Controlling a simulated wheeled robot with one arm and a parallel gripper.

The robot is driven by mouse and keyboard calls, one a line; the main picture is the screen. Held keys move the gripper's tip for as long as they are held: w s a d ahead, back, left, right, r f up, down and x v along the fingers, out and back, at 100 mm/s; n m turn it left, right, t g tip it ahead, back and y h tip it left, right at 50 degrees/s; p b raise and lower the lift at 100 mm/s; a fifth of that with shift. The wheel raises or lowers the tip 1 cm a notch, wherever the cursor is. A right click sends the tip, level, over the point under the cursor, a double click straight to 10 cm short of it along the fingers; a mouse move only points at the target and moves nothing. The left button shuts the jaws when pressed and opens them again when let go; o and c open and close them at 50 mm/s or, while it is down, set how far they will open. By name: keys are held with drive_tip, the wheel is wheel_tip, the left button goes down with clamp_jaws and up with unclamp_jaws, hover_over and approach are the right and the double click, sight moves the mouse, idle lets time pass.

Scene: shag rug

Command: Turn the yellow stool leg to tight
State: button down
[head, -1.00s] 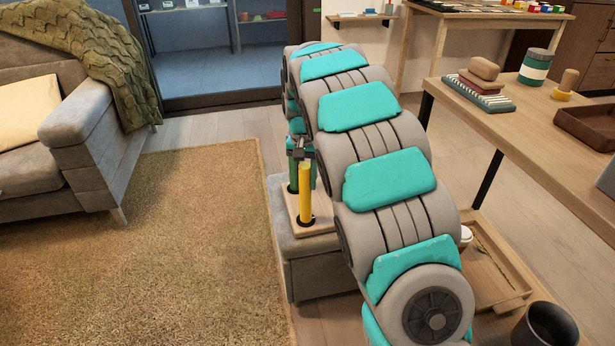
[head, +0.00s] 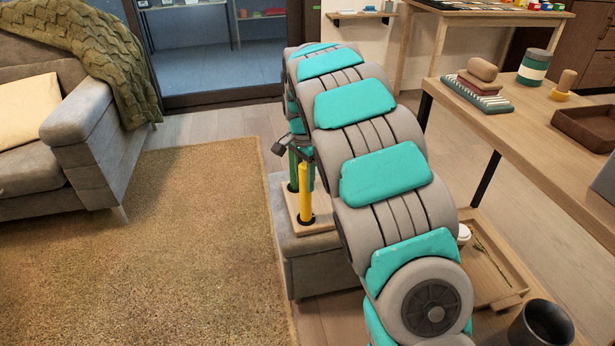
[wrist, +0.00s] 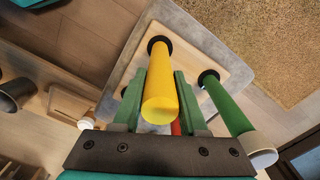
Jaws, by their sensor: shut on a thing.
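The yellow stool leg (head: 305,200) stands upright in a dark ring on a pale wooden board (head: 322,229). In the wrist view the yellow leg (wrist: 160,95) runs between the two green fingers of my gripper (wrist: 158,78), which is shut on it. In the head view my gripper (head: 284,147) shows only partly at the leg's top, and my arm hides the rest. A green leg (wrist: 228,108) stands in another dark ring beside it. A bit of a red leg (wrist: 176,128) shows behind the yellow one.
The board rests on a grey upholstered block (head: 312,268). A grey sofa (head: 80,150) stands at the left beyond the shag rug (head: 190,240). A wooden table (head: 540,120) with several items is at the right, with a tray (head: 490,270) below it.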

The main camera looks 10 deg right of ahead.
idle(0.4)
drive_tip(key=shift+c, duration=2.2)
unclamp_jaws()
drive_tip(key=shift+d, duration=0.1)
wheel_tip(320, 180, up, 8)
drive_tip(key=shift+f+b, duration=0.15)
drive_tip(key=shift+b, duration=0.15)
